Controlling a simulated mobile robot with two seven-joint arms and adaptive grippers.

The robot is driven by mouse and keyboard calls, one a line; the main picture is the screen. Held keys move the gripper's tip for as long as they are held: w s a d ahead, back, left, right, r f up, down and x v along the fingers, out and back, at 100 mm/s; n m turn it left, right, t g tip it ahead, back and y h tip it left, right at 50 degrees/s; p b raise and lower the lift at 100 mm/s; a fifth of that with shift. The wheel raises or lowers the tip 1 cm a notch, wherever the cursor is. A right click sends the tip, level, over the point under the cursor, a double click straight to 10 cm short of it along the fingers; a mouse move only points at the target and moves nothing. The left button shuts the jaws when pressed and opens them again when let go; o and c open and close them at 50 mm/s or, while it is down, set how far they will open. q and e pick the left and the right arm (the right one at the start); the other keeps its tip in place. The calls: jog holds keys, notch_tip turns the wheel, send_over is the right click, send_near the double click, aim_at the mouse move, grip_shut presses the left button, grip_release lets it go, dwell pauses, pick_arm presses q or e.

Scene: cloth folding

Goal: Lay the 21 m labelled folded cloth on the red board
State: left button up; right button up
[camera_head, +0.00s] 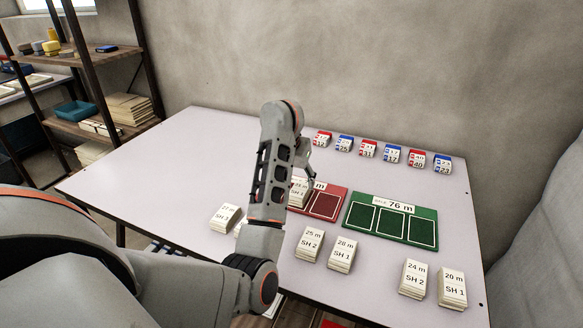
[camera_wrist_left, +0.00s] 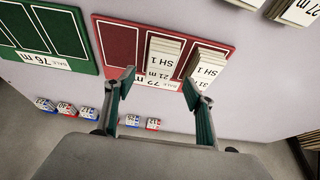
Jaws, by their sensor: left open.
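The 21 m cloth (camera_wrist_left: 161,61), a cream folded stack marked SH 1, lies flat in the middle slot of the red board (camera_wrist_left: 119,46). It also shows in the head view (camera_head: 298,194), partly behind my left arm. Another stack, seemingly 31 m SH 1 (camera_wrist_left: 207,64), lies in the slot beside it. The third slot is empty. The red board also shows in the head view (camera_head: 325,204). My left gripper (camera_wrist_left: 158,82) is open and empty, its fingers apart near the label end of the 21 m cloth; I cannot tell whether they touch it. My right gripper is not in view.
A green board (camera_head: 391,221) labelled 76 m, with empty slots, lies to the right. Several other labelled cloth stacks (camera_head: 342,254) lie along the near side of the table (camera_head: 210,150). Small red and blue tags (camera_head: 368,148) line the far edge.

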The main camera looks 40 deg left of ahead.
pick_arm(q)
jog(key=p+v, duration=0.1)
jog(key=v, duration=0.4)
dwell(0.5)
